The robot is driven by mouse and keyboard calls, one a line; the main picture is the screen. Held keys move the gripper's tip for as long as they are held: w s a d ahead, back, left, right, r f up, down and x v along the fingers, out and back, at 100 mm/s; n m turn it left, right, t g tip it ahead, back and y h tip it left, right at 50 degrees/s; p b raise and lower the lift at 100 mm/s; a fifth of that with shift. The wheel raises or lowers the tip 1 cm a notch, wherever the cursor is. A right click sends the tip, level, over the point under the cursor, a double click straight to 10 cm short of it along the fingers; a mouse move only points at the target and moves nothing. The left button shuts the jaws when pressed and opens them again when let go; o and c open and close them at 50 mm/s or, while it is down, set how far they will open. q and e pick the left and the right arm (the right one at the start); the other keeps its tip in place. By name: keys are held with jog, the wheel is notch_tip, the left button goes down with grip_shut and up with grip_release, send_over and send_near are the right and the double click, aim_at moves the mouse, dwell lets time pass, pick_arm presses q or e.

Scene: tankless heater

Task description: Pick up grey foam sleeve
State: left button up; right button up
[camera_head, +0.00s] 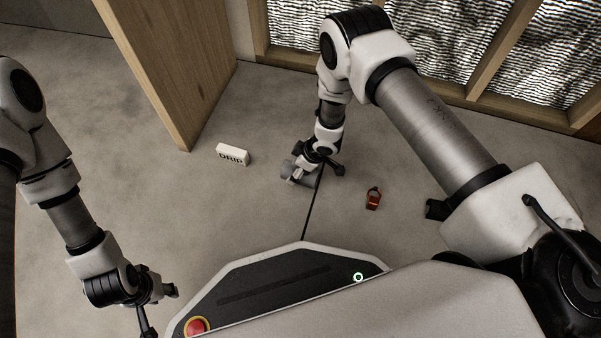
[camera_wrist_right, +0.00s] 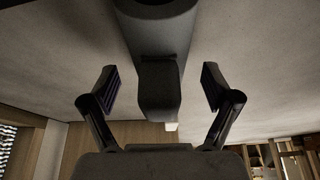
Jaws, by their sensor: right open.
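The grey foam sleeve (camera_head: 288,168) lies on the floor near the middle of the head view, partly hidden by my right gripper (camera_head: 312,165). In the right wrist view, a rounded grey body (camera_wrist_right: 155,35) at the top has a narrower block reaching down between the fingers; it appears to be the sleeve. My right gripper (camera_wrist_right: 162,88) is open, with one finger on each side of that block and a visible gap on both sides. My left gripper (camera_head: 157,306) is at the lower left of the head view, its fingers apart and empty, away from the sleeve.
A white block marked DRIP (camera_head: 233,154) lies left of the sleeve. A red tag-like object (camera_head: 374,199) lies to its right. A wooden panel (camera_head: 185,70) stands behind at left, and a timber-framed wall (camera_head: 480,105) runs along the back. The floor between is mostly clear.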

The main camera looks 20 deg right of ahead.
jog(key=shift+r, duration=0.1)
jog(key=c, duration=1)
notch_tip(320, 180, up, 28)
jog(key=p, duration=1.6)
